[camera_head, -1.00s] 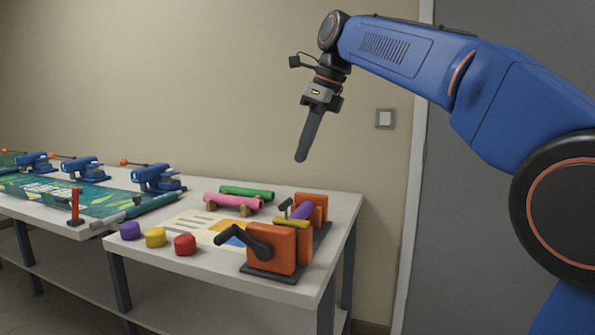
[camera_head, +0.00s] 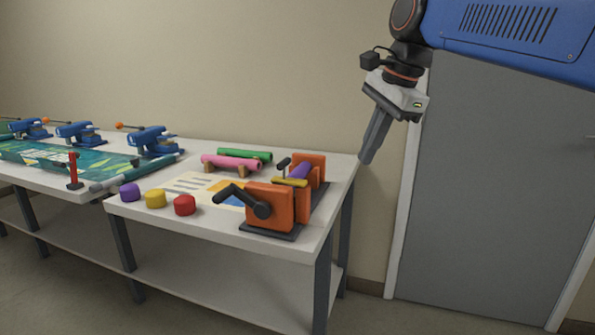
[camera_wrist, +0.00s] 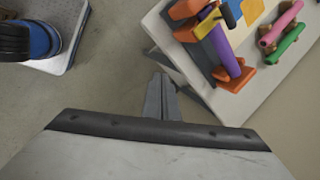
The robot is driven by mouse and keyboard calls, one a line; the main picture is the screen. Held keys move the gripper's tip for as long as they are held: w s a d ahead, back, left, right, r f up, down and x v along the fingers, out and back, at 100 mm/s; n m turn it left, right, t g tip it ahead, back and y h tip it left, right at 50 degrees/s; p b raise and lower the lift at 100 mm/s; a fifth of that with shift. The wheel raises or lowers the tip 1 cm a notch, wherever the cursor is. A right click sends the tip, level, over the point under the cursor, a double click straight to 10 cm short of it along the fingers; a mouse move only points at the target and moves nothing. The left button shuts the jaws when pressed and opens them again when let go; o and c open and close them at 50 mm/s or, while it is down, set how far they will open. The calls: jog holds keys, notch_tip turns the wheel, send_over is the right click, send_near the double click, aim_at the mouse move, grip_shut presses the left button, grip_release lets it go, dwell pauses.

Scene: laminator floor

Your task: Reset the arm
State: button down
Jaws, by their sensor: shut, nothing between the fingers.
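My gripper (camera_head: 368,158) hangs from the blue arm in the upper right of the head view, pointing down and slightly left. Its fingers are together with nothing between them. It appears just off the right end of the white table (camera_head: 215,232), near the wall. In the wrist view my gripper (camera_wrist: 160,82) points over the floor beside the table's edge.
An orange hand-cranked laminator (camera_head: 270,205) with a purple roll stands on the table's right end. Pink (camera_head: 230,162) and green (camera_head: 247,154) rolls lie behind it. Purple, yellow and red (camera_head: 185,205) pieces sit at the front. A grey door (camera_head: 480,200) is at right.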

jog(key=s+d+f+n+h, duration=0.1)
jog(key=s+d+f+n, duration=0.3)
jog(key=s+f, duration=0.3)
jog(key=s+d+f+n+t, duration=0.1)
jog(key=s+d+f+n, duration=0.4)
jog(key=f, duration=0.8)
jog(key=s+d+f+n+h, duration=0.1)
jog(key=s+d+f+n, duration=0.4)
jog(key=s+f, duration=0.4)
notch_tip(320, 180, down, 2)
jog(key=shift+s+d+t+h, duration=0.2)
jog(key=shift+s+t+h, duration=0.1)
jog(key=shift+s+t, duration=0.1)
